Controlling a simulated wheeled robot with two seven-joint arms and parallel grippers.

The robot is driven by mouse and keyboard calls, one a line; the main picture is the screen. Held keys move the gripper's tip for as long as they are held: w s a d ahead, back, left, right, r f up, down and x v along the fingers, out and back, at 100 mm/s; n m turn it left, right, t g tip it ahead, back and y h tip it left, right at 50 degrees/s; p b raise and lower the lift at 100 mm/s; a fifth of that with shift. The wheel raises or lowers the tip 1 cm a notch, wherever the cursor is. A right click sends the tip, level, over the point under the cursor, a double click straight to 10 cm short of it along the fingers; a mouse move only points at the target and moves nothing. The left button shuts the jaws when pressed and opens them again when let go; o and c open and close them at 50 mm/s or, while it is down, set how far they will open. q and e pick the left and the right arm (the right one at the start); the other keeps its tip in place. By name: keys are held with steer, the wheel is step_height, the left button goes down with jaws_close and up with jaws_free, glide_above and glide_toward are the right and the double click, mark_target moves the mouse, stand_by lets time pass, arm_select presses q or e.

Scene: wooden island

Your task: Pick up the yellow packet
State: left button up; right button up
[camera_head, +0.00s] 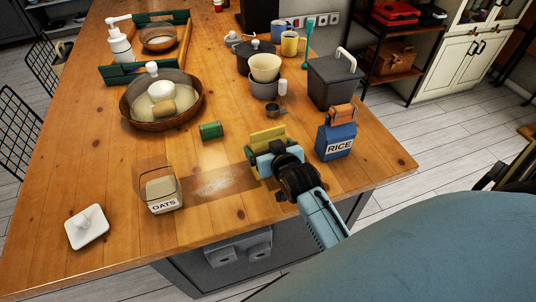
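The yellow packet (268,135) is on the wooden island, right of its middle, partly hidden behind my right gripper. My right gripper (270,158) reaches in from the lower right, with its light blue fingers right at the near side of the packet. They overlap the packet in this view, and I cannot tell whether they are closed on it. My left gripper is not in view.
The blue rice bag (336,141) stands close right of the gripper. A small measuring cup (272,111) sits behind the packet. The near left wood is mostly clear.

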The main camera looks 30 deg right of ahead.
mark_target(268, 130)
steer(key=c, duration=0.4)
steer(key=shift+o, duration=0.2)
step_height(268, 130, up, 10)
steer(key=shift+r+p, duration=0.1)
steer(key=shift+p, duration=0.35)
